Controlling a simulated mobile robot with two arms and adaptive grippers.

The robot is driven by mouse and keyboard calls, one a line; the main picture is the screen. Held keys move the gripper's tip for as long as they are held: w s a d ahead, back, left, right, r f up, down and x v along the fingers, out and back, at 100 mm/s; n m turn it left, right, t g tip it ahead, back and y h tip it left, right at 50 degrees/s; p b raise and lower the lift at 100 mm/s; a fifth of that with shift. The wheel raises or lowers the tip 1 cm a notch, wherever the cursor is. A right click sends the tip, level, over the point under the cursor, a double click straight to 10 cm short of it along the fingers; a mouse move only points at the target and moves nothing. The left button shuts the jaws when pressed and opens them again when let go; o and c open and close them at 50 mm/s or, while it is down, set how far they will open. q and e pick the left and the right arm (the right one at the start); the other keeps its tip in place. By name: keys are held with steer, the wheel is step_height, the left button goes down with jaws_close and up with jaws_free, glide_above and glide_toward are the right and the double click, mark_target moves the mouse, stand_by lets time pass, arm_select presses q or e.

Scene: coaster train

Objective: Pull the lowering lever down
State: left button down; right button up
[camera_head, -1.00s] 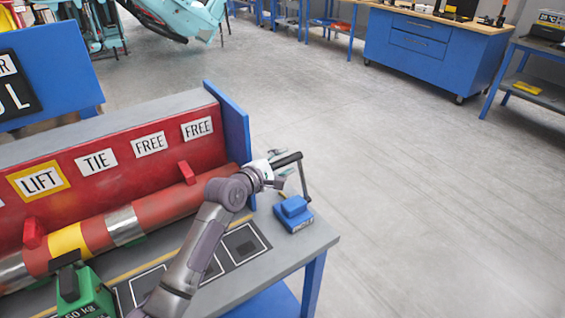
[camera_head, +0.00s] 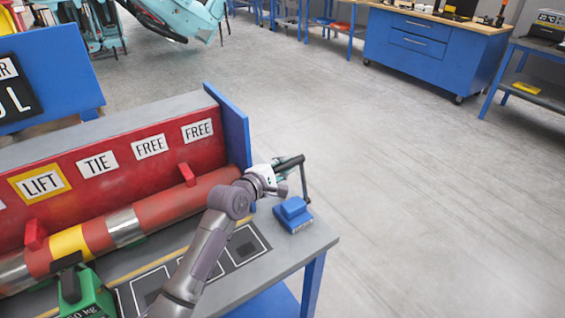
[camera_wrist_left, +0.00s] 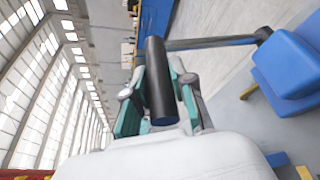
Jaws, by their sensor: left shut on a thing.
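The lowering lever has a black grip (camera_head: 289,162) on a thin grey arm (camera_head: 304,184) that rises from a blue base block (camera_head: 294,213) at the table's right end. My left gripper (camera_head: 281,170) is at the grip. In the left wrist view the black grip (camera_wrist_left: 159,85) lies between the two teal fingers of my left gripper (camera_wrist_left: 160,95), which are shut on it. The grey arm (camera_wrist_left: 210,43) runs from it to the right, towards the blue base (camera_wrist_left: 290,65). My right gripper is not in view.
A red and yellow cylinder (camera_head: 155,212) lies along the table under LIFT, TIE and FREE signs. A green weight (camera_head: 88,295) stands at the front left. A blue end panel (camera_head: 233,130) rises left of the lever. The floor to the right is clear.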

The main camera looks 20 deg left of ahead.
arm_select(q)
steer(key=s+d+m+t+p, duration=0.1)
steer(key=s+d+m+t, duration=0.1)
steer(key=s+d+m, duration=0.3)
steer(key=shift+s+d+f+m, duration=0.4)
steer(key=shift+s+d+f, duration=0.05)
steer(key=shift+d, duration=0.9)
steer(key=c, duration=1)
jaws_free()
steer(key=v, duration=1.2)
steer(key=shift+f, duration=0.25)
